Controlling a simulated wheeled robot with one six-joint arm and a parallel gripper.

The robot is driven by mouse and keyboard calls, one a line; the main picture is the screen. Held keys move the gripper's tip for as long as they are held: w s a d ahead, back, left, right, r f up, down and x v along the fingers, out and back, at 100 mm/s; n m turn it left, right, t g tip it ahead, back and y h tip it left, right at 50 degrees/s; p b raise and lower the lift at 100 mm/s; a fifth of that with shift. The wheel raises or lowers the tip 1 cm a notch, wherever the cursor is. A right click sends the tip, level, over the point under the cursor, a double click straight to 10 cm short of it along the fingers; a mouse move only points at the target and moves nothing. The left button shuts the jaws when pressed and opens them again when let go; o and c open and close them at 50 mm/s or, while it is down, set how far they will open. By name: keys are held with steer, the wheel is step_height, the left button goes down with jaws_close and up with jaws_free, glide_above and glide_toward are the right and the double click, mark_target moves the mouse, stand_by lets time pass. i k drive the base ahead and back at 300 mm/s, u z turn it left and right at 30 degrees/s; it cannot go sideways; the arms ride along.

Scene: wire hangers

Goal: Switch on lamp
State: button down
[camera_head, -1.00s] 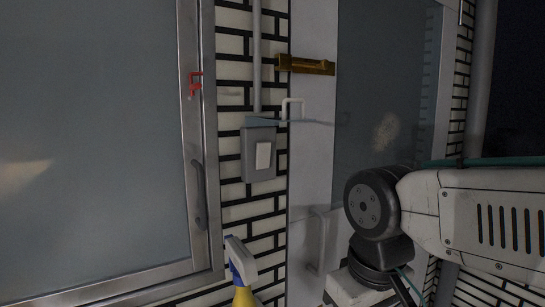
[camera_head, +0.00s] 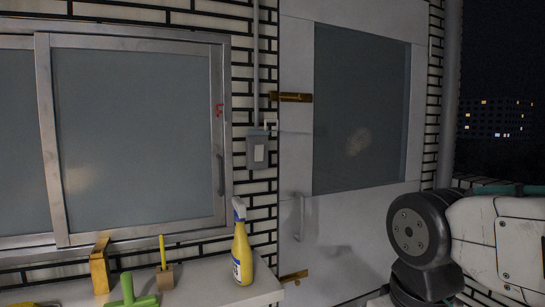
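A grey switch box (camera_head: 257,149) with a white rocker switch (camera_head: 259,153) is fixed to the brick wall between the window and the door. A grey conduit (camera_head: 255,70) runs up the wall from it. No lamp can be picked out in this view. My arm (camera_head: 450,240) shows at the lower right, well to the right of the switch. My gripper is out of view.
A ledge (camera_head: 205,285) at the lower left carries a yellow spray bottle (camera_head: 242,255), a green tool (camera_head: 131,292) and a small brown block (camera_head: 165,277). The white door (camera_head: 297,165) has a handle (camera_head: 299,216) and a brass latch (camera_head: 291,97). A sliding window (camera_head: 135,140) fills the left.

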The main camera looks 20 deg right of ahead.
mark_target(259, 151)
steer(key=z, duration=0.75)
steer(key=i, duration=0.8)
steer(key=z, duration=0.1)
